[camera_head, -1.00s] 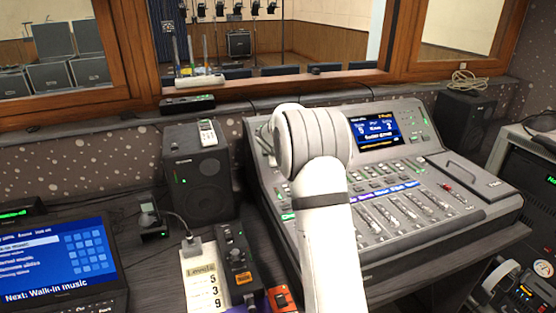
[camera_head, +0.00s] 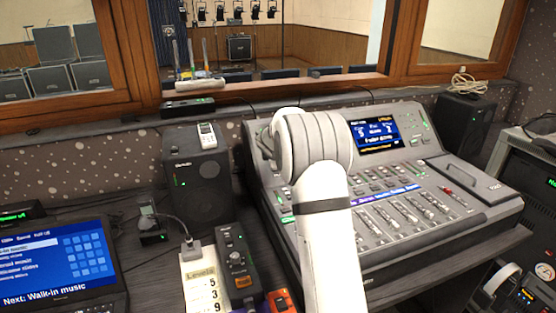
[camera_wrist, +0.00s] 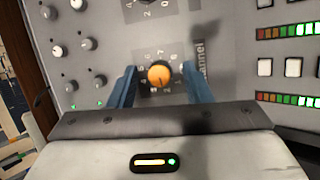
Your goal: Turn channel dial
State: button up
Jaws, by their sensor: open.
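In the wrist view the channel dial (camera_wrist: 160,76) is a round orange knob on the grey console panel. Printed digits ring it, and the word "Channel" (camera_wrist: 200,62) runs sideways to its right. My gripper (camera_wrist: 158,82) is open, with one blue finger on each side of the dial. I see a gap at each side; contact is not visible. In the head view my white arm reaches over the mixing console (camera_head: 470,222) and hides the dial and my gripper. The console's blue screen (camera_head: 377,132) is lit, its small text mostly unreadable.
Small knobs (camera_wrist: 57,51) lie left of the dial, with lit buttons (camera_wrist: 293,67) and level lights (camera_wrist: 290,31) right. A second dial's digits show above. In the head view a speaker (camera_head: 198,178), a "Levels" note (camera_head: 200,283) and a laptop (camera_head: 62,262) stand left of the console.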

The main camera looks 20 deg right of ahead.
jog(key=v, duration=0.7)
jog(key=shift+s+a+r, duration=0.2)
jog(key=shift+s+r, duration=0.05)
dwell(0.3)
jog(key=s+a+m+g+y+p, duration=0.1)
jog(key=s+a+m, duration=0.3)
jog(key=s, duration=1)
jog(key=s+a+m+g+y+p, duration=0.1)
jog(key=s+a+m, duration=0.3)
jog(key=s, duration=1)
jog(key=s+a+m+g+y+p, duration=0.1)
jog(key=s+a+m, duration=0.4)
jog(key=s, duration=1)
jog(key=m+g+y, duration=0.1)
jog(key=m+g, duration=0.1)
jog(key=shift+r+g, duration=0.3)
jog(key=shift+c, duration=1)
